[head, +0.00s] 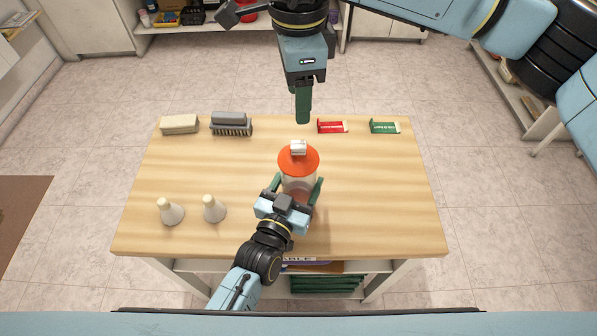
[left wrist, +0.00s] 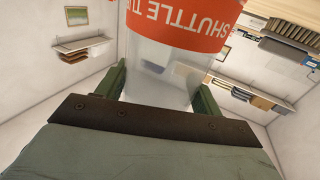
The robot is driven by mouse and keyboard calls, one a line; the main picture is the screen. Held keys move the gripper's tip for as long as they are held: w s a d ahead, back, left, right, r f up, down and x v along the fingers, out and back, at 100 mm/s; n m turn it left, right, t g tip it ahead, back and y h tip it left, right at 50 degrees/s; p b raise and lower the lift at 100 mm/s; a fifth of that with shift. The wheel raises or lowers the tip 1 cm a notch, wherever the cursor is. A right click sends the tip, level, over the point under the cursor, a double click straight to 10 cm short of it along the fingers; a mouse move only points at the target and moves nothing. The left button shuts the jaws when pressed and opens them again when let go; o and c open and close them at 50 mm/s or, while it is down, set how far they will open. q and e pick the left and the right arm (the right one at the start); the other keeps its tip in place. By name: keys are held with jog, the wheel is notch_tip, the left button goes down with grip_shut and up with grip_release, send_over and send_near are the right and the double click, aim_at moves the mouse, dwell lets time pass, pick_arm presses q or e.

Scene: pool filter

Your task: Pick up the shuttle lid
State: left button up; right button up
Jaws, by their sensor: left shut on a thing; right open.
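A clear container with an orange-red lid (head: 298,160) stands near the middle of the wooden table. A small white block-like piece (head: 298,147) shows at the lid's far edge. My left gripper (head: 298,187) is shut on the clear container body (head: 298,184), with its green fingers on either side below the lid. In the left wrist view the clear body (left wrist: 155,82) sits between the fingers, under an orange band (left wrist: 185,22) with lettering. My right gripper (head: 303,118) is open and empty, pointing down above the table's far side, beyond the lid. Its fingers overlap in the head view.
The table's right side is clear.

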aim_at(299, 144)
notch_tip(299, 144, down, 12)
jog(key=n, duration=1.6)
jog(key=shift+f, duration=0.15)
jog(key=c, duration=1)
